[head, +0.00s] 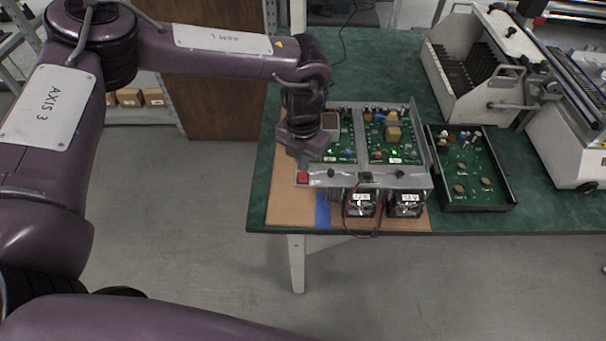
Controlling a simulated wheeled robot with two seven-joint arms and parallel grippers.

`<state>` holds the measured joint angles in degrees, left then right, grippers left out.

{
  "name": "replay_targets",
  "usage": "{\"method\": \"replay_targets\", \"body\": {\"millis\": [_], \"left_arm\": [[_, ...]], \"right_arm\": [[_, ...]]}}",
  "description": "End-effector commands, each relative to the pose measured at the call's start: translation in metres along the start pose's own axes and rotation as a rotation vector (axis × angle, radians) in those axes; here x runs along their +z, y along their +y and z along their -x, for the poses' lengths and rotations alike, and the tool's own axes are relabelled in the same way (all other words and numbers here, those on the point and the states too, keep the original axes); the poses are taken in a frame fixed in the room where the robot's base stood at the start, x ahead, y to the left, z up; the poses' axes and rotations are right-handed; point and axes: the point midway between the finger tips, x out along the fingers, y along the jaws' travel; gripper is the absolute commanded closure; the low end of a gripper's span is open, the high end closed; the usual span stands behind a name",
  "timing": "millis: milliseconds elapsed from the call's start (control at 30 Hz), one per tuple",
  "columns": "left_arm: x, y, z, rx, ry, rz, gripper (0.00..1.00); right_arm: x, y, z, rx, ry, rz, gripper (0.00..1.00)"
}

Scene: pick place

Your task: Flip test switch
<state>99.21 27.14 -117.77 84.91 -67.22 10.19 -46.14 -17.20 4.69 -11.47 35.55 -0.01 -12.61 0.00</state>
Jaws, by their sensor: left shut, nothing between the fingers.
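An electronics test unit (413,181) with green circuit boards stands on a brown board at the table's near edge. Its grey front panel carries a red switch (303,177) at the left end and dark knobs (365,177) further right. My left gripper (302,156) is shut and empty, pointing down just above the panel's left end, close to the red switch. I cannot tell whether it touches the switch or the unit. The gripper and wrist hide part of the unit's left board. My right gripper is not in view.
The unit stands on the brown board (285,205) on a green table (380,75). A black tray with a circuit board (478,203) lies close to its right. Grey-white machines (470,70) fill the back right. A red-black cable (348,215) hangs over the front edge.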

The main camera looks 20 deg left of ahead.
Motion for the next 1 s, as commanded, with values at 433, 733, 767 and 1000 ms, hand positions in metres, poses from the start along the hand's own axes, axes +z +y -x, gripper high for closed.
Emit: {"method": "replay_targets", "body": {"millis": [433, 733, 767, 1000], "left_arm": [[0.000, 0.000, -0.001, 0.000, 0.000, 0.000, 1.00], [0.000, 0.000, -0.006, 0.000, 0.000, 0.000, 1.00], [0.000, 0.000, -0.006, -0.001, 0.000, 0.000, 1.00], [0.000, 0.000, -0.010, 0.000, 0.000, 0.000, 1.00]], "right_arm": [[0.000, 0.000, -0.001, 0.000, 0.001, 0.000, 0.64], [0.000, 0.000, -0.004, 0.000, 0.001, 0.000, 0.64], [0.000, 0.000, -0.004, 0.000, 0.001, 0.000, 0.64], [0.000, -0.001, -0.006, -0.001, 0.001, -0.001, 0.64]]}}
